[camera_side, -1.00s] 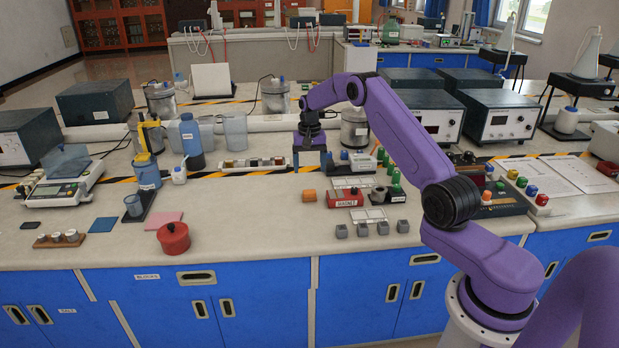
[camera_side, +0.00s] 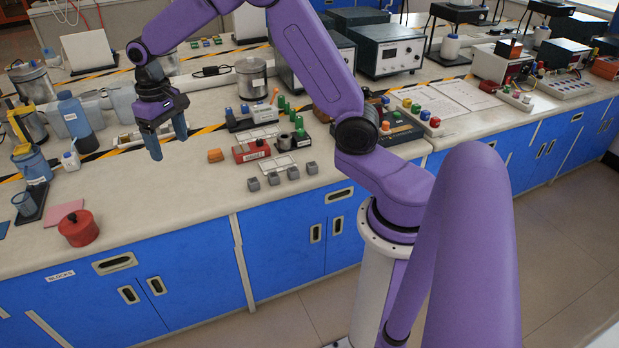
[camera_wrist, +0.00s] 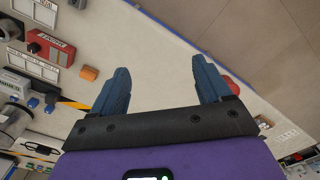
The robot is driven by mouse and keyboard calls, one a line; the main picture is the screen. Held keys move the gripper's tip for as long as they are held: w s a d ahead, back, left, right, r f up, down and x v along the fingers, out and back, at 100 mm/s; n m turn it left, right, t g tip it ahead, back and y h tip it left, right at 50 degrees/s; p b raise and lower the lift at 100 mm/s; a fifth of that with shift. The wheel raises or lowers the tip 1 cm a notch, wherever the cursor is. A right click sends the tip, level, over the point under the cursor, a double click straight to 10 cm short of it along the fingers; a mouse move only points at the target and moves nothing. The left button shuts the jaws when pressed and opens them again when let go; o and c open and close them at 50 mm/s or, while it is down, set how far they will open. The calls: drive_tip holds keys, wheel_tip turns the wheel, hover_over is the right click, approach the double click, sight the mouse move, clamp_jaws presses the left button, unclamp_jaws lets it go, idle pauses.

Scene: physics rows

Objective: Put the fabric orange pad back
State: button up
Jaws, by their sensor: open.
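The small orange pad (camera_side: 215,155) lies flat on the pale bench top, left of a red labelled block.
The red block (camera_side: 250,151), several grey cubes (camera_side: 273,179) and green-topped pegs stand right of the orange pad. A red lidded pot (camera_side: 78,229) stands near the front edge at left. Blue bottles (camera_side: 76,122) stand behind it. The bench front between pot and cubes is clear.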

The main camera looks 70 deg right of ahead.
drive_tip(key=s+a+r+n, duration=0.2)
drive_tip(key=s+a+n, duration=0.15)
drive_tip(key=s, duration=0.55)
drive_tip(key=s+a+r+n, duration=0.1)
drive_tip(key=s+a+n, duration=0.25)
drive_tip(key=s, duration=0.45)
drive_tip(key=s+d+n, duration=0.1)
drive_tip(key=s+n, duration=0.2)
drive_tip(key=s, duration=0.6)
drive_tip(key=s+d+f+n, duration=0.1)
drive_tip(key=s+d+n, duration=0.1)
drive_tip(key=s, duration=0.7)
drive_tip(key=shift+n, duration=0.5)
